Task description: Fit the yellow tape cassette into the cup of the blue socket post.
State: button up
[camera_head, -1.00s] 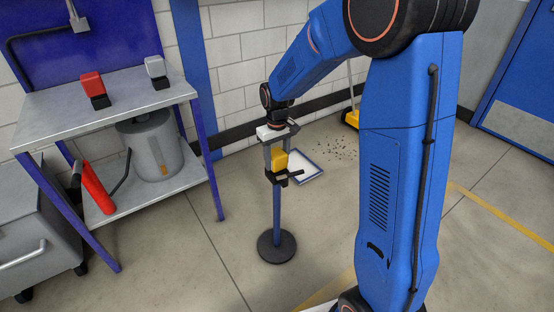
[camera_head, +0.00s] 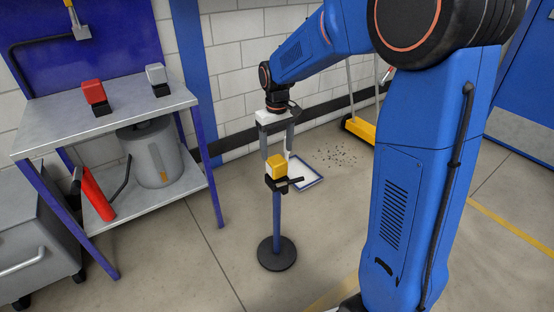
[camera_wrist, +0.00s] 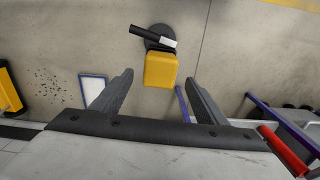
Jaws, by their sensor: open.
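The yellow tape cassette (camera_head: 277,167) sits upright in the dark cup (camera_head: 279,185) on top of the blue socket post (camera_head: 277,220). Its lower part is hidden by the cup, so I cannot tell how deep it sits. My gripper (camera_head: 278,154) points down above the post, open and empty, with its fingertips near the height of the cassette's top. In the wrist view the cassette (camera_wrist: 160,70) shows between and beyond the two spread fingers of my gripper (camera_wrist: 158,78), apart from both. A dark handle sticks out beside the cup.
The grey workbench (camera_head: 60,125) at left carries a red block (camera_head: 95,93) and a grey block (camera_head: 157,76). A grey canister (camera_head: 155,155) and a red extinguisher-like object (camera_head: 96,195) stand on its lower shelf. A white, blue-edged panel (camera_head: 305,174) lies on the floor behind the post.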

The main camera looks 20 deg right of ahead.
notch_tip(320, 180, up, 4)
jog(key=shift+f, duration=0.2)
jog(key=shift+s+r, duration=0.1)
jog(key=shift+r, duration=0.1)
jog(key=s+d+r+m+t, duration=0.1)
jog(key=s+d+r, duration=0.15)
jog(key=s, duration=0.55)
jog(key=s+d+r+t, duration=0.1)
jog(key=s+d+r, duration=0.1)
jog(key=s+r, duration=0.35)
jog(key=s+d+f+m+t, duration=0.1)
jog(key=s+f, duration=0.1)
jog(key=s, duration=0.7)
jog(key=s+d+f+m+t, duration=0.1)
jog(key=s+f, duration=0.1)
jog(key=s, duration=0.8)
jog(key=shift+s+d+t, duration=0.25)
jog(key=shift+s+t, duration=0.05)
jog(key=shift+t, duration=0.1)
